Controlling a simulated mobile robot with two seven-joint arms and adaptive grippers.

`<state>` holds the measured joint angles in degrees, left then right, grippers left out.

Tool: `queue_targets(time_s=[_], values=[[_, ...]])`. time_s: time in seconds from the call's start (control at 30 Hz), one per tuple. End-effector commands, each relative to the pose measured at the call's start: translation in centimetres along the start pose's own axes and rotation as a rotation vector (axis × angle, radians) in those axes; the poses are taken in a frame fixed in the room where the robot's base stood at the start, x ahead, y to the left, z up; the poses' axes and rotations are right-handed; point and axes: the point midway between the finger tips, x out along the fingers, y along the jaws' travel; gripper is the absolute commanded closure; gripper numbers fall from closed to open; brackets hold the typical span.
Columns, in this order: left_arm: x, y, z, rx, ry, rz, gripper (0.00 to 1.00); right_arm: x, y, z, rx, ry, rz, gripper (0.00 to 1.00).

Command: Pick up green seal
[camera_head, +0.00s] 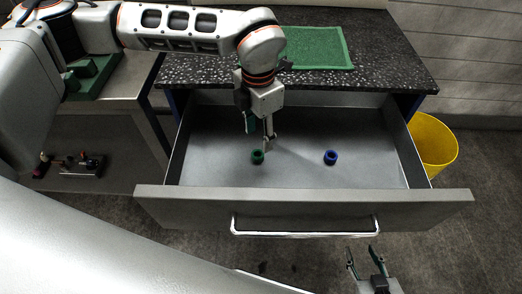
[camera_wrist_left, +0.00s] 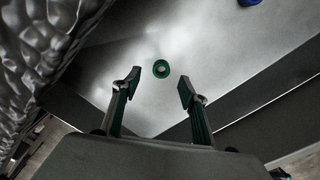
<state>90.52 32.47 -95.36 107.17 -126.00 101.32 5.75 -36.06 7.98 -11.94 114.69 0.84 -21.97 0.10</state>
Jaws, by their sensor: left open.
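The green seal (camera_head: 257,157) is a small ring lying on the floor of the open drawer, left of its middle. In the left wrist view the green seal (camera_wrist_left: 161,69) lies beyond the fingertips, roughly in line with the gap between them. My left gripper (camera_head: 262,141) points down into the drawer, close above the seal; its two fingers (camera_wrist_left: 158,82) are apart with nothing between them. My right gripper (camera_head: 362,254) is open and empty in front of the drawer, low at the bottom of the head view.
A blue ring (camera_head: 330,157) lies in the drawer (camera_head: 300,197) right of the green seal. The speckled worktop (camera_head: 220,72) with a green mat (camera_head: 318,48) is behind, above the drawer. A yellow bin (camera_head: 433,143) stands at the right.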

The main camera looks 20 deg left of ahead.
Motion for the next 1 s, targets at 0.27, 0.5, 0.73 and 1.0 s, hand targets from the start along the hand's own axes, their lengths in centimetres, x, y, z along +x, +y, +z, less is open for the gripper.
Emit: queue_targets(time_s=[0.27,0.5,0.73,1.0], values=[[2.3,-0.1,-0.2,0.001,0.001,0.000,0.57,-0.5,-0.4,1.2,0.000,-0.020,-0.005,0.60],[5.7,-0.3,-0.6,-0.001,0.004,-0.002,0.57,-0.2,0.0,1.2,-0.002,-0.017,0.001,0.60],[6.9,-0.3,-0.5,0.001,0.000,0.000,0.57,0.1,0.3,0.9,-0.006,-0.012,0.006,0.60],[6.8,-0.3,-0.5,0.001,0.000,-0.001,0.90,0.2,0.4,0.6,-0.006,-0.007,0.007,0.60]])
